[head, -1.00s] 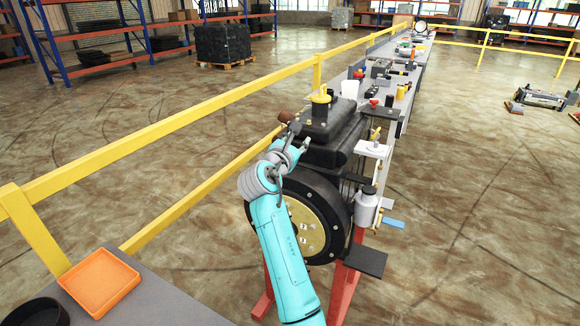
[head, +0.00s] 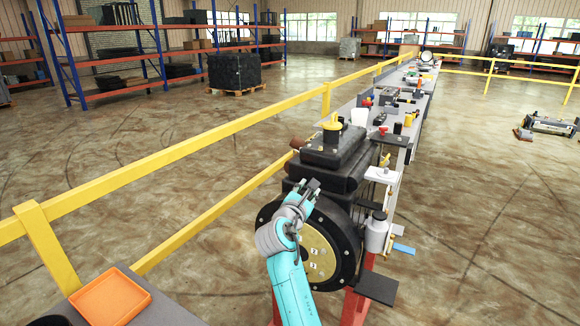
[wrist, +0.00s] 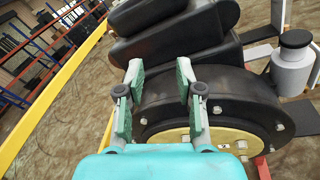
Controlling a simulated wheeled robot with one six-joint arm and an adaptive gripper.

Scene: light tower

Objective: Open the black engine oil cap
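A black cap (head: 379,214) sits on a grey canister (head: 376,236) mounted at the right side of the black engine (head: 325,170). The same black cap shows in the wrist view (wrist: 295,38) at the upper right, above the canister (wrist: 291,70). I cannot tell for certain that this is the engine oil cap. My gripper (head: 310,188) is in front of the engine's upper face, to the left of the canister and apart from it. In the wrist view my gripper (wrist: 160,82) has its two fingers spread, with nothing between them.
A yellow cap (head: 332,124) stands on top of the engine. A round black flange with a tan plate (head: 318,252) faces me. A yellow rail (head: 190,132) runs along the left. An orange tray (head: 110,297) lies at the lower left. Open floor lies to the right.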

